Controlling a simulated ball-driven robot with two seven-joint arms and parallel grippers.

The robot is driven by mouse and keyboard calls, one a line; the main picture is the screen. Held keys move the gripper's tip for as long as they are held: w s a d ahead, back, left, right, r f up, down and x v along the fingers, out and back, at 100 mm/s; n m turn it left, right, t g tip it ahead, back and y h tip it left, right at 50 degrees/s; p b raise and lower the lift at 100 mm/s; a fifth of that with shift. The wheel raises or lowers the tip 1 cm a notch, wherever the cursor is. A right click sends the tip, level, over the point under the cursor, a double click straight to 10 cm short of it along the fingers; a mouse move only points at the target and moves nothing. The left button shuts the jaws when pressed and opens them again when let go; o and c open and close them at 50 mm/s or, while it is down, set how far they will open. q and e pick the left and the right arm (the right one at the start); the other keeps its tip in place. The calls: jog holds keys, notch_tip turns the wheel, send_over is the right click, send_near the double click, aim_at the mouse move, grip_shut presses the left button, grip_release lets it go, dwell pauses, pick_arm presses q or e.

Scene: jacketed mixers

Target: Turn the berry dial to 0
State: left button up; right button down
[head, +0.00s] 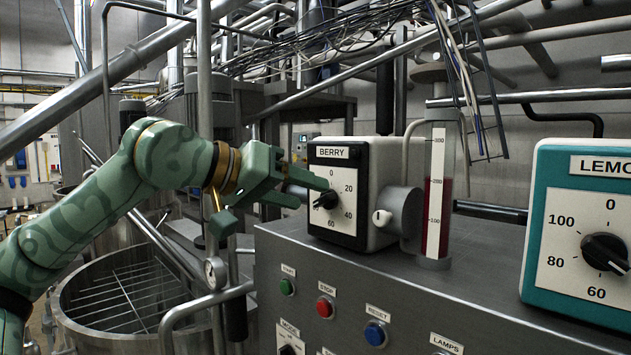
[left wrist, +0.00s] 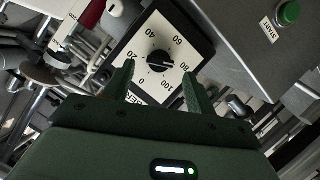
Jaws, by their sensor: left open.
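The berry dial is a black knob (head: 326,200) on a white numbered face in a black-fronted box (head: 375,190) labelled BERRY. In the left wrist view the knob (left wrist: 160,61) shows between and beyond my fingertips, its pointer seeming to be near 80. The 0 mark is at the top of the face in the head view and at lower left in the wrist view. My left gripper (head: 313,193) is open in front of the dial, one finger partly covering the face. Its fingers also show in the left wrist view (left wrist: 159,70). Contact with the knob cannot be told. My right gripper is not in view.
A teal LEMON dial box (head: 575,290) stands at the right. A valve (head: 398,215) and a red-filled sight tube (head: 437,215) stand right of the berry box. Green, red and blue buttons (head: 325,307) line the panel below. A mixing vat (head: 75,335) with a grid is at lower left.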

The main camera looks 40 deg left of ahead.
aim_at(319, 199)
pick_arm(q)
jog(key=x, duration=0.3)
jog(key=shift+w+f+p, duration=0.1)
jog(key=shift+f+p, duration=0.05)
jog(key=shift+p, duration=0.25)
jog(key=shift+c, duration=0.6)
jog(key=c, duration=0.9)
jog(key=shift+o, duration=0.2)
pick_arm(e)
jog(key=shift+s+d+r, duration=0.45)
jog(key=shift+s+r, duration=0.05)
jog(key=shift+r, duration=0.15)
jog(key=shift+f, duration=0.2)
